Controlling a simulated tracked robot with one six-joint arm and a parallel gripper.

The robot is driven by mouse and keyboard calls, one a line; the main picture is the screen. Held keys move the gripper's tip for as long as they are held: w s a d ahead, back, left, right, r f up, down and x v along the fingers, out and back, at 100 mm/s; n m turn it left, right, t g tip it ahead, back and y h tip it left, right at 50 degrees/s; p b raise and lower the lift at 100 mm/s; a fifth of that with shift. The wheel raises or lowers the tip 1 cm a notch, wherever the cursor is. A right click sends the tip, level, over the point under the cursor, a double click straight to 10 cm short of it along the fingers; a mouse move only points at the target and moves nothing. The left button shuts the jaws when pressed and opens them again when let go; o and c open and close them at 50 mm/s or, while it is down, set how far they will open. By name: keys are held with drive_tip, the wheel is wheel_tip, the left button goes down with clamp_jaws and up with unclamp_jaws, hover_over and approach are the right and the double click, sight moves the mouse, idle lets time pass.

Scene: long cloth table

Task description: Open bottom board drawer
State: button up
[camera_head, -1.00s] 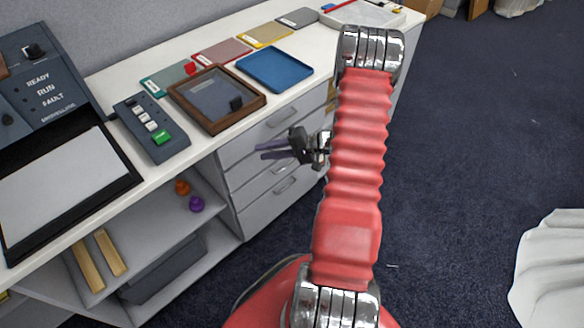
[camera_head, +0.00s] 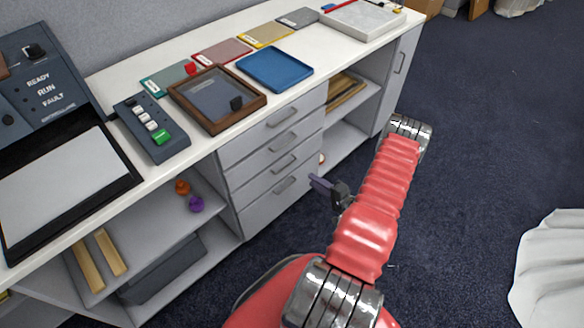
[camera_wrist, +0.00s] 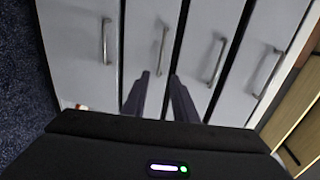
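The grey drawer unit under the table has several stacked drawers, all looking shut. The bottom drawer (camera_head: 265,205) has a bar handle (camera_head: 284,186). In the wrist view the stack appears turned sideways, with the bottom drawer (camera_wrist: 80,60) at the left beside the carpet and its handle (camera_wrist: 107,41) upright. My gripper (camera_head: 320,186) is low, to the right of the bottom handle and apart from it. In the wrist view my gripper (camera_wrist: 162,85) has its two dark fingers apart with nothing between them, below the second handle (camera_wrist: 161,50) in the picture.
Open shelves flank the drawers; the left one holds wooden bars (camera_head: 100,258) and a purple object (camera_head: 196,204). The right one holds wooden boards (camera_head: 345,92). A brown frame (camera_head: 215,100) and a blue tray (camera_head: 275,69) lie on the table. The carpet (camera_head: 480,140) before the drawers is clear.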

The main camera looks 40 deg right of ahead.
idle(0.3)
drive_tip(key=x, duration=1.4)
drive_tip(key=shift+c, duration=0.5)
drive_tip(key=shift+s, duration=0.1)
clamp_jaws()
idle(0.7)
